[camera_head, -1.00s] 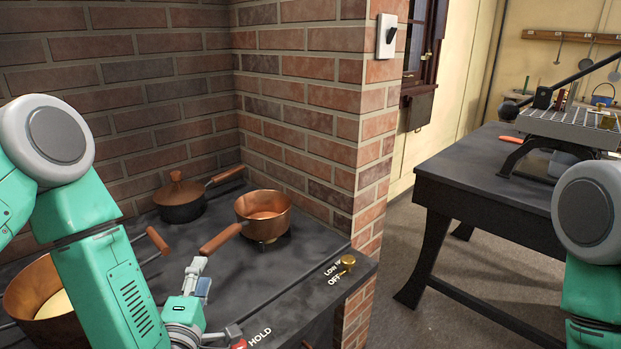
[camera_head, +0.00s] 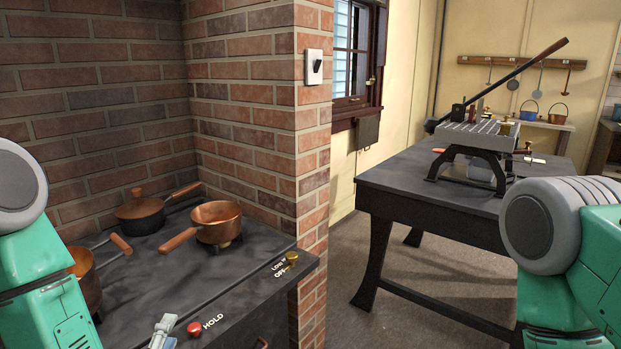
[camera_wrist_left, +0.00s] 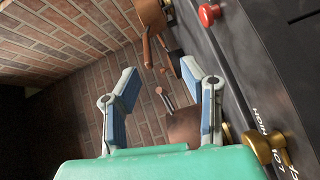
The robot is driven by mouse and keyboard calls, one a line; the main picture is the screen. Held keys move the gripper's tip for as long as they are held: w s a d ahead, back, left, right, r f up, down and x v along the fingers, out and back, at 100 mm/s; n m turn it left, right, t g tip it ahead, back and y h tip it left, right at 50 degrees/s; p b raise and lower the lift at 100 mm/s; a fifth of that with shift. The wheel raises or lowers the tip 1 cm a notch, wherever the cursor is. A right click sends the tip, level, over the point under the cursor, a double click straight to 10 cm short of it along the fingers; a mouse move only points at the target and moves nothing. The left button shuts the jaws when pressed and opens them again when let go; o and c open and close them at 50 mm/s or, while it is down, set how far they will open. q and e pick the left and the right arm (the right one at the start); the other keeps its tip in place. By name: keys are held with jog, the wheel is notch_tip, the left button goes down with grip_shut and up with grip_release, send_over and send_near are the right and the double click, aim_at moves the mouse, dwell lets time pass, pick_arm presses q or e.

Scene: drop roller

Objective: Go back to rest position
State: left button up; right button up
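My left gripper shows in the left wrist view (camera_wrist_left: 166,92) with its two blue-padded fingers spread apart and nothing between them. In the head view only a piece of my left gripper (camera_head: 163,330) shows at the bottom edge, in front of the stove. My right arm comes in at the right edge of the head view. My right gripper is out of view.
The black stove (camera_head: 150,285) bears an open copper pot (camera_head: 217,222), a lidded pot (camera_head: 139,214) and a copper pan (camera_head: 88,280). A red button (camera_head: 194,328) and brass knob (camera_head: 291,258) sit at its front. A dark table (camera_head: 420,175) holds a lever device (camera_head: 480,140).

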pick_arm(q)
jog(key=s+d+f+m+g+h, duration=0.2)
jog(key=s+f+m+g, duration=0.7)
jog(key=s+f, duration=0.4)
jog(key=s+a+f+m+g, duration=0.2)
jog(key=s+f+m+g, duration=0.1)
jog(key=s, duration=0.4)
jog(key=s+a+f+m+g, duration=0.2)
jog(key=s+f+m+g, duration=0.1)
jog(key=s, duration=0.5)
jog(key=shift+s+f+m+g+y, duration=0.2)
jog(key=shift+f+m+g+y, duration=0.3)
jog(key=shift+m, duration=0.7)
jog(key=shift+r, duration=0.15)
